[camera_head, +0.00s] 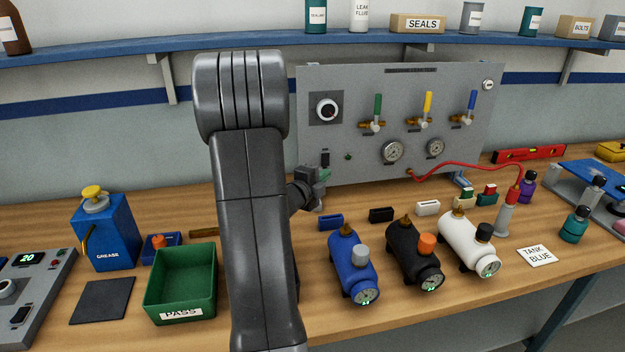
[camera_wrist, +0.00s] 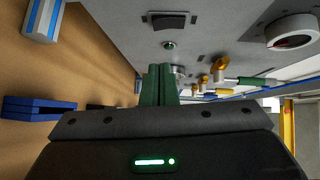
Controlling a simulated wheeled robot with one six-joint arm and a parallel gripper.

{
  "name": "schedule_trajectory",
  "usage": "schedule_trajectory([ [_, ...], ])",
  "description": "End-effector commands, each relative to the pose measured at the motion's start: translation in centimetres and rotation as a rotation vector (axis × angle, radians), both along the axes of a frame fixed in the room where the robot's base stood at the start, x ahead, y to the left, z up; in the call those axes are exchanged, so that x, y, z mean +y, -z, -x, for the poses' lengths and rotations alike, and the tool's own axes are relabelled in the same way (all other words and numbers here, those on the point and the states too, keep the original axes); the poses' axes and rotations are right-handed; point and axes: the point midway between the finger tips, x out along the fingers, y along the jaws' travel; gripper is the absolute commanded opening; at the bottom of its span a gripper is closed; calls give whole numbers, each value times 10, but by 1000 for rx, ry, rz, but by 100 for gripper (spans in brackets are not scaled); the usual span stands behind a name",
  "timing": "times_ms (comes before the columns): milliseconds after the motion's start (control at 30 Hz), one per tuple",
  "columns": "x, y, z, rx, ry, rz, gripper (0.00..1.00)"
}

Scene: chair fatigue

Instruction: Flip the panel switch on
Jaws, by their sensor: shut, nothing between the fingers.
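The grey test panel (camera_head: 455,105) stands upright at the back of the bench. Its black rocker switch (camera_head: 325,159) is low on the left side, beside a small green lamp (camera_head: 348,156). In the wrist view the switch (camera_wrist: 170,21) is at the top, with the lamp (camera_wrist: 169,45) just below it. My gripper (camera_head: 325,174) is just below the switch in the head view. In the wrist view its green fingers (camera_wrist: 160,84) are together and empty, pointing toward the panel. They appear apart from the switch. I cannot tell which way the rocker is tilted.
Valves with green (camera_head: 378,104), yellow (camera_head: 428,102) and blue (camera_head: 471,99) handles are on the panel, with gauges below. Blue (camera_head: 351,266), black (camera_head: 413,255) and white (camera_head: 467,243) tanks stand in front. A green bin (camera_head: 181,285) is left of my arm. A red hose (camera_head: 470,170) leaves the panel.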

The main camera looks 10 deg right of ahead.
Motion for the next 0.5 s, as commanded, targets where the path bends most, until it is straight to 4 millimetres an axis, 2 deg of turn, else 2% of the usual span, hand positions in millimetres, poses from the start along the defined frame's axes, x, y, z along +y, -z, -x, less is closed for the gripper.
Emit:
schedule_trajectory([
  [67, -13, 0, -12, 2, 3, 1, 0],
  [300, -8, 3, -40, 1, -1, 1, 0],
  [500, -7, 6, -48, 1, -1, 1, 0],
])
